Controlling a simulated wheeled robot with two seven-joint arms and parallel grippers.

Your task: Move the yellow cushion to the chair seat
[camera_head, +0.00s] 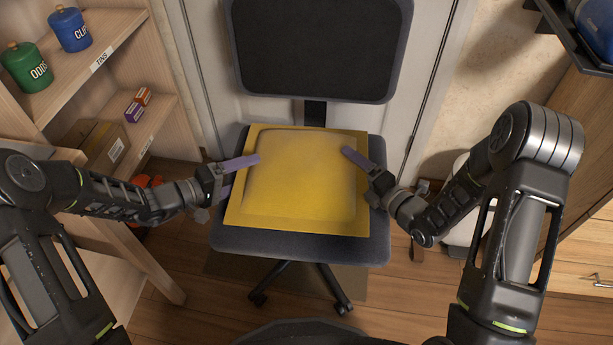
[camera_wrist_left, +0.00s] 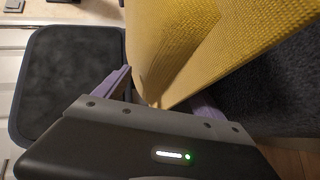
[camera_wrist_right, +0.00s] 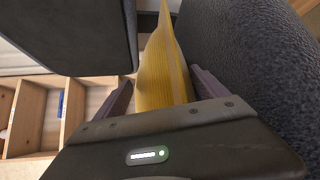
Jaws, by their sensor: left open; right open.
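The yellow cushion (camera_head: 300,180) lies on the seat of the dark office chair (camera_head: 300,245), in the middle of the head view. My left gripper (camera_head: 240,175) is open at the cushion's left edge. In the left wrist view the cushion (camera_wrist_left: 190,45) reaches between its purple fingers (camera_wrist_left: 160,95). My right gripper (camera_head: 362,168) is open at the cushion's right edge. In the right wrist view the cushion's edge (camera_wrist_right: 163,75) stands between the spread fingers (camera_wrist_right: 162,95). Whether any finger touches the cushion I cannot tell. The cushion's underside is hidden.
The chair's backrest (camera_head: 315,45) rises behind the cushion. A wooden shelf (camera_head: 95,65) with green (camera_head: 28,68) and blue (camera_head: 70,30) tins stands at the left. A wooden drawer unit (camera_head: 590,240) is at the right. Wooden floor shows around the chair.

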